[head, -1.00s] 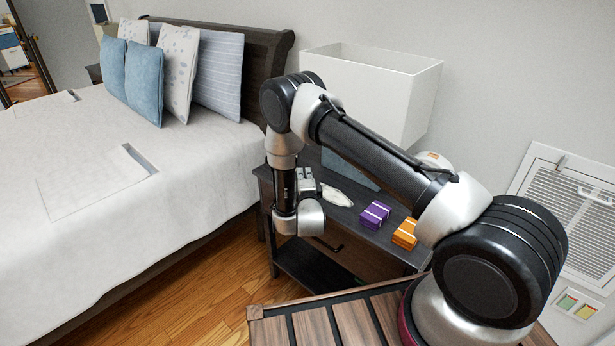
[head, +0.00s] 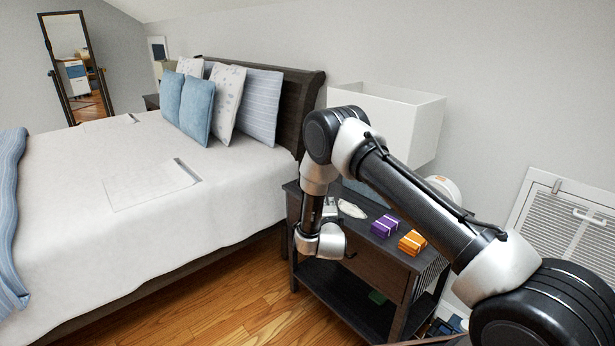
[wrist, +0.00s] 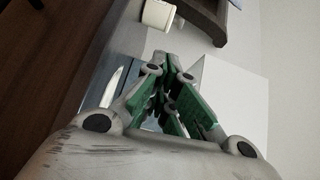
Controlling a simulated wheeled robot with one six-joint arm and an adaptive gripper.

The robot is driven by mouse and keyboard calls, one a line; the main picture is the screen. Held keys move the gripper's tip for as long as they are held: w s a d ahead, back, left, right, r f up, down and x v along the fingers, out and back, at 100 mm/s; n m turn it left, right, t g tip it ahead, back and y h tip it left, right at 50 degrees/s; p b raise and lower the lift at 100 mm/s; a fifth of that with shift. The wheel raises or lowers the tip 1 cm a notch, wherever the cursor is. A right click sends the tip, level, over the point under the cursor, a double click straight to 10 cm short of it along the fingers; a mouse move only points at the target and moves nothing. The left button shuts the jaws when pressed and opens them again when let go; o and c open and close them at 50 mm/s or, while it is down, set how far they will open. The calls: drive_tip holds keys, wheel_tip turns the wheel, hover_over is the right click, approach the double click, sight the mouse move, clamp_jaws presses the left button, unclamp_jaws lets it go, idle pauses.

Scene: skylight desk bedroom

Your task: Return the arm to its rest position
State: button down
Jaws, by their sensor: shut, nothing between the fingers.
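My arm is folded up in front of the nightstand in the head view, with its elbow high and its forearm link hanging down. My gripper (head: 330,207) is at the lower end, seen small and partly behind the wrist, close to the near left edge of the nightstand top. In the wrist view my gripper (wrist: 170,62) fills the middle, its green-lined fingers brought together with nothing between them.
The dark nightstand (head: 368,262) bears a white cloth-like item (head: 351,209), a purple box (head: 384,226) and an orange box (head: 412,243). A large white lampshade (head: 408,118) stands behind. The bed (head: 225,195) is at left. Wooden floor (head: 225,308) between is clear.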

wheel_tip(320, 180, up, 17)
drive_tip(key=w+d+n+g+y, duration=0.1)
drive_tip(key=d+n+g+y, duration=0.1)
drive_tip(key=d+n+g, duration=0.15)
drive_tip(key=s+d+r+n+g+y, duration=0.1)
drive_tip(key=s+d+r+n+g, duration=0.35)
drive_tip(key=s+r, duration=0.8)
drive_tip(key=s+d+r+n+g, duration=0.1)
drive_tip(key=s+d+r+n, duration=0.1)
drive_tip(key=s, duration=1)
drive_tip(key=s+d+r+n+g, duration=0.2)
drive_tip(key=s+d+n, duration=0.3)
drive_tip(key=s, duration=0.8)
drive_tip(key=s+d+r+n+g+h, duration=0.1)
drive_tip(key=s+d, duration=0.4)
drive_tip(key=s, duration=0.8)
drive_tip(key=n+g, duration=0.1)
drive_tip(key=n, duration=0.1)
drive_tip(key=shift+s+d+r+n, duration=0.2)
drive_tip(key=shift+r+n, duration=0.2)
